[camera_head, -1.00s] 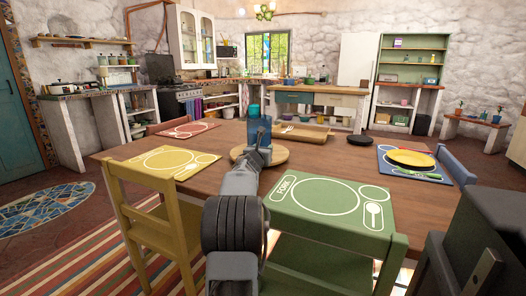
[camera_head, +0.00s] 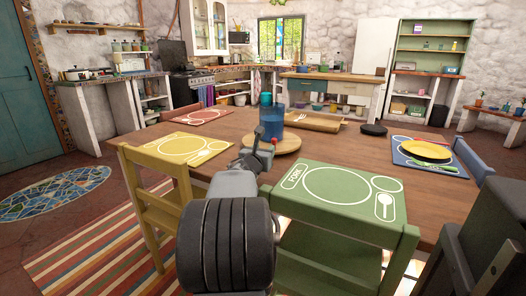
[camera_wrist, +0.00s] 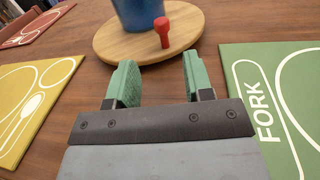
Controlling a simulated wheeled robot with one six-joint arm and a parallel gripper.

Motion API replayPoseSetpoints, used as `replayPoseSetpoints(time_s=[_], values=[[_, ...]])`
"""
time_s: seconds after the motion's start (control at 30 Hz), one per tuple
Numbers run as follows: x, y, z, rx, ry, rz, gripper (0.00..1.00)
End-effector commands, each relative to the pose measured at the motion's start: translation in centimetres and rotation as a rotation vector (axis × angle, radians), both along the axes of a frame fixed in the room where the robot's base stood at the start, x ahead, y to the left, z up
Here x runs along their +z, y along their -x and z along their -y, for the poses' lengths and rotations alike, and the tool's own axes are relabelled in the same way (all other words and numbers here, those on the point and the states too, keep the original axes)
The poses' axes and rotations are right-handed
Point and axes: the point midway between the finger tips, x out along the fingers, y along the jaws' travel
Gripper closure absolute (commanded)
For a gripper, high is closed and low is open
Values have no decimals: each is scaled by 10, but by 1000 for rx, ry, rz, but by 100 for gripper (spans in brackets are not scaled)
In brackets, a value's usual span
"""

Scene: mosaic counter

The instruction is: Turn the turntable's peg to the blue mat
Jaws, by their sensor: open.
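The round wooden turntable (camera_head: 289,148) sits on the table, with a blue vessel (camera_head: 271,118) standing on it. Its red peg (camera_wrist: 162,27) stands upright near the rim in the wrist view, beside the vessel. My gripper (camera_wrist: 160,80) is open and empty, on the near side of the turntable. Its two green fingers point toward the peg, which stands beyond the tips, roughly between their lines and apart from them. The blue mat (camera_head: 400,157) lies at the table's right side with a yellow plate on it. In the head view my gripper partly covers the turntable's near left part.
A green mat (camera_head: 338,190) lies to the right of my arm, a yellow mat (camera_head: 187,148) to the left, and a red mat (camera_head: 203,117) farther back. A rolling pin-like brown object or tray (camera_head: 316,122) and a dark disc (camera_head: 373,130) lie behind the turntable. Chairs stand around the table.

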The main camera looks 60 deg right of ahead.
Motion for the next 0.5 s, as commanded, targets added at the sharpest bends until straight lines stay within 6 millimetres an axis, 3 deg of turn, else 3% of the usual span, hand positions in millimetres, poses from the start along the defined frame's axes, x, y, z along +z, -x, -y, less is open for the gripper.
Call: replayPoseSetpoints(time_s=[0.37, 0.5], values=[[0, 1, -5, 0, 1, 0, 53], [5, 1, -5, 0, 1, 0, 64]])
